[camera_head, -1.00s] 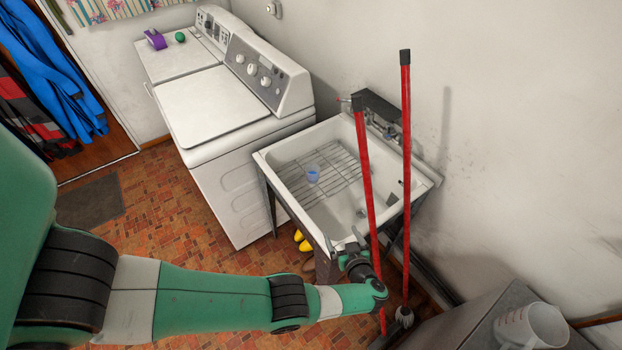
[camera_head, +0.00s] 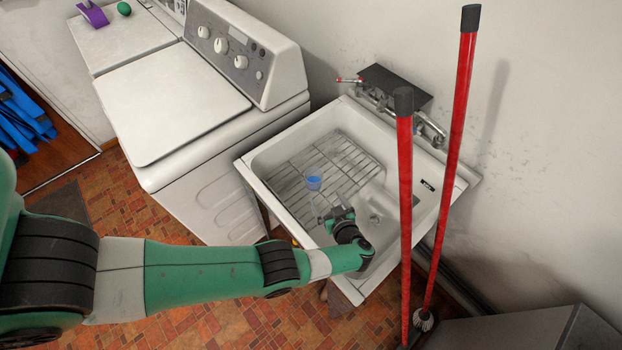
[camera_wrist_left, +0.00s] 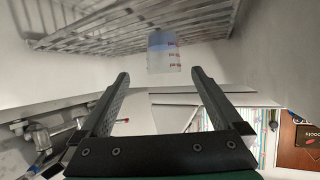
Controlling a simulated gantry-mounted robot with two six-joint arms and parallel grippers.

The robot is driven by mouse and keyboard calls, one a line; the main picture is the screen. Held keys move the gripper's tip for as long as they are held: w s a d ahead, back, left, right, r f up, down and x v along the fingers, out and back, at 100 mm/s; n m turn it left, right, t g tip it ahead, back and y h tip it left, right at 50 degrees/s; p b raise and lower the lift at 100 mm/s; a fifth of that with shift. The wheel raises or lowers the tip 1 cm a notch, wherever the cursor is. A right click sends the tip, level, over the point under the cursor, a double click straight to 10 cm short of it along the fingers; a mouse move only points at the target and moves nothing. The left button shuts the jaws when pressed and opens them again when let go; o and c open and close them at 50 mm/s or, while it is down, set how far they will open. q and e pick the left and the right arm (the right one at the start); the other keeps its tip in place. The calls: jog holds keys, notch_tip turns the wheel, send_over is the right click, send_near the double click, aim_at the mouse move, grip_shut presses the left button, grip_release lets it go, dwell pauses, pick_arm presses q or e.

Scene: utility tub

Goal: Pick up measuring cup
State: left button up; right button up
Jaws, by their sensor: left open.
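A small clear measuring cup with blue in it (camera_head: 314,183) stands in the utility tub (camera_head: 262,192), on or by the wire rack. In the left wrist view the cup (camera_wrist_left: 164,54) shows red markings and a blue band, just beyond and between the fingertips. My left gripper (camera_head: 329,212) is over the tub basin, a little nearer the front than the cup. Its two fingers (camera_wrist_left: 160,76) are apart with nothing between them. The cup's base is not clear. My right gripper is not in view.
The wire rack (camera_head: 345,163) covers part of the tub floor. Two red-handled poles (camera_head: 404,180) stand at the tub's right and front. The faucet (camera_head: 432,132) is at the back wall. A white washer (camera_head: 175,100) stands to the left.

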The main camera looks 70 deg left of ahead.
aim_at(317, 186)
pick_arm(q)
jog(key=shift+a+f, duration=0.2)
jog(key=shift+a, duration=0.1)
jog(key=b+x, duration=0.3)
jog(key=x, duration=0.2)
jog(key=shift+a+f, duration=0.1)
jog(key=shift+a, duration=0.05)
jog(key=b+x, duration=0.2)
jog(key=x, duration=0.1)
jog(key=b+x, duration=0.1)
jog(key=x, duration=0.1)
jog(key=shift+s+f, duration=0.25)
jog(key=shift+s, duration=0.05)
jog(key=shift+a, duration=0.15)
jog(key=shift+w+r, duration=0.1)
jog(key=shift+c, duration=0.2)
jog(key=c, duration=1.3)
